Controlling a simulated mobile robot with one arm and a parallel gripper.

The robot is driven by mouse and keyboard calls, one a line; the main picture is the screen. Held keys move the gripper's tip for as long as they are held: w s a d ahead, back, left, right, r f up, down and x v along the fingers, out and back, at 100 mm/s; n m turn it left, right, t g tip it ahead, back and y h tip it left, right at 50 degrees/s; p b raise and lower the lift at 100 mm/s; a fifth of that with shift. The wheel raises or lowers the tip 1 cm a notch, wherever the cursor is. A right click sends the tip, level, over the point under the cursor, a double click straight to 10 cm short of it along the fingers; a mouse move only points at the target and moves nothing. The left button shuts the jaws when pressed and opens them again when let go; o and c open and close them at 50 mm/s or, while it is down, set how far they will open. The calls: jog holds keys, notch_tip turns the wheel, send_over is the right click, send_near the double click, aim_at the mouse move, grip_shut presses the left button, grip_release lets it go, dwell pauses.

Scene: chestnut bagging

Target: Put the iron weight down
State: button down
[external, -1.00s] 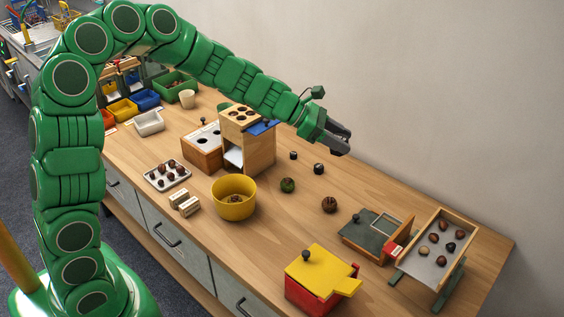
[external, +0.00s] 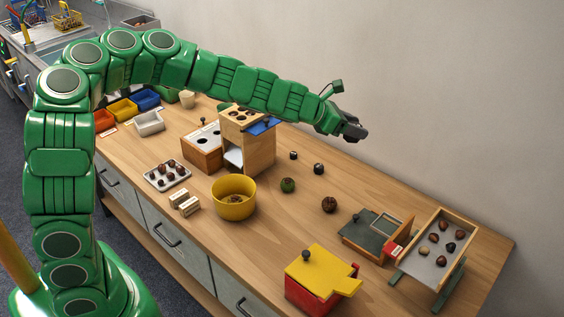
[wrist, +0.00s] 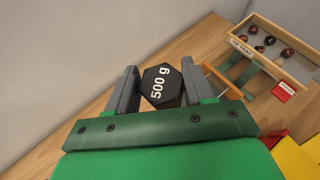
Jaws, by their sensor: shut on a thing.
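My gripper (external: 354,131) is in the air above the back of the table, near the wall, at the end of my outstretched arm. In the wrist view its two grey fingers (wrist: 157,92) are shut on the iron weight (wrist: 161,86), a dark hexagonal piece marked "500 g". In the external view the weight is hard to tell apart from the dark fingers. Two small dark weights (external: 319,169) stand on the table below and to the left of the gripper.
The wooden table (external: 375,190) is bare below the gripper. A wooden box with a blue part (external: 262,150) stands left. A yellow bowl (external: 234,207), a green husk (external: 288,185) and a brown one (external: 329,204) lie nearer. The tilted tray (external: 441,262) is at right.

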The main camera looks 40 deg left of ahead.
jog(key=shift+w+n+y, duration=0.25)
jog(key=shift+n+y, duration=0.05)
jog(key=shift+w+a+r+t, duration=0.1)
jog(key=shift+w+a+t, duration=0.05)
jog(key=shift+w+t, duration=0.15)
jog(key=shift+w+a+r+n+t+y, duration=0.1)
jog(key=shift+w+a+n+t+y, duration=0.2)
jog(key=shift+n+y, duration=0.35)
jog(key=shift+w+a+n+t+y, duration=0.1)
jog(key=shift+w+a+n+y, duration=0.15)
jog(key=shift+w+n+y, duration=0.3)
jog(key=shift+w+a+r+n+t+y, duration=0.1)
jog(key=shift+w+a+n+t+y, duration=0.15)
jog(key=shift+n+y, duration=0.5)
jog(key=shift+y, duration=0.25)
